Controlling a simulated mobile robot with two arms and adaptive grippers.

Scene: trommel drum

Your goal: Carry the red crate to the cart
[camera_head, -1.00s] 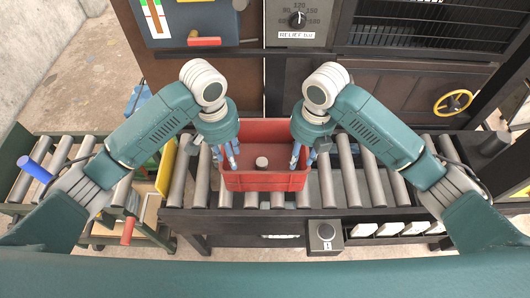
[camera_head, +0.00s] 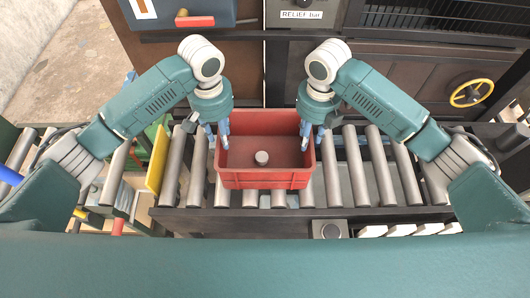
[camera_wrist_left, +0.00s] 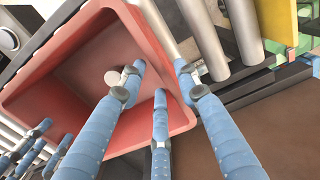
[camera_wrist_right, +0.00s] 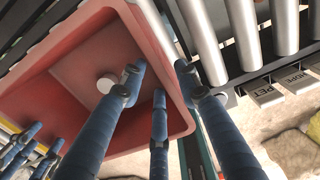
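The red crate (camera_head: 264,178) stands upright on the roller conveyor, a small grey cylinder (camera_head: 261,157) inside it. My left gripper (camera_head: 216,138) is open at the crate's left wall, with fingers on both sides of the rim. My right gripper (camera_head: 313,140) is open at the right wall in the same way. The wrist views show the fingers apart with the rim between them: the left gripper (camera_wrist_left: 160,75) and the right gripper (camera_wrist_right: 160,75). Whether any finger touches the wall is unclear. No clear cart shows; a wooden frame stands at lower left.
Bare rollers (camera_head: 360,175) lie on both sides of the crate. A yellow panel (camera_head: 157,158) stands left of it. Dark machinery with a yellow handwheel (camera_head: 471,93) closes off the back. Labelled plates (camera_wrist_right: 265,93) sit below the conveyor's right front edge.

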